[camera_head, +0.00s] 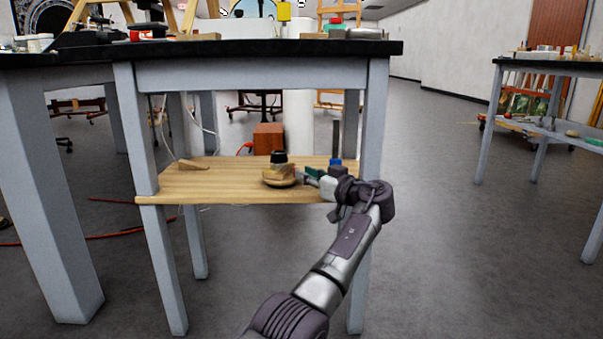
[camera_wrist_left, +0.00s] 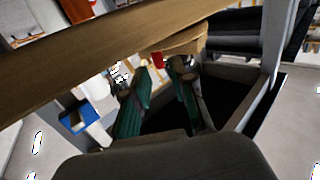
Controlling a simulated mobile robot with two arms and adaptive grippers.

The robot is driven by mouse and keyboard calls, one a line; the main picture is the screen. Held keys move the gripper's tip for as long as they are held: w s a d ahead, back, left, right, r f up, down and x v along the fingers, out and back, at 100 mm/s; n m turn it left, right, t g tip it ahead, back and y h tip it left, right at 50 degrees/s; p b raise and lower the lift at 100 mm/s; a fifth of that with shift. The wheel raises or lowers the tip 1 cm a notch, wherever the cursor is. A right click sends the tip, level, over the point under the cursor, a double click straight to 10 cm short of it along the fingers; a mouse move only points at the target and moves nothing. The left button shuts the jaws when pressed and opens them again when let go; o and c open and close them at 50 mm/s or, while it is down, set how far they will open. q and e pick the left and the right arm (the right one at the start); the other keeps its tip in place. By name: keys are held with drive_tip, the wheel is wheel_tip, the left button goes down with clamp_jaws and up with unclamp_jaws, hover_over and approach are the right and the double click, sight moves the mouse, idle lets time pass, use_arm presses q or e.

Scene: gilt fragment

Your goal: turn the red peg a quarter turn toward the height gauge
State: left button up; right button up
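The red peg (camera_wrist_left: 157,61) shows as a small red patch beside a round wooden piece (camera_wrist_left: 190,38) in the left wrist view; I cannot make out the peg in the head view. The round wooden piece with a black-topped block (camera_head: 279,170) sits on the shelf. A dark upright post with a blue base (camera_head: 336,138), apparently the height gauge, stands to its right.
The wooden shelf (camera_head: 225,190) hangs below a black tabletop (camera_head: 250,48), between grey legs (camera_head: 137,140). A small wooden wedge (camera_head: 190,165) lies at the shelf's left. An orange box (camera_head: 267,138) is behind. Open floor lies to the right, before another table (camera_head: 550,65).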

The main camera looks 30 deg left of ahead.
use_arm(q)
drive_tip(key=v, duration=0.9)
drive_tip(key=shift+d, duration=0.2)
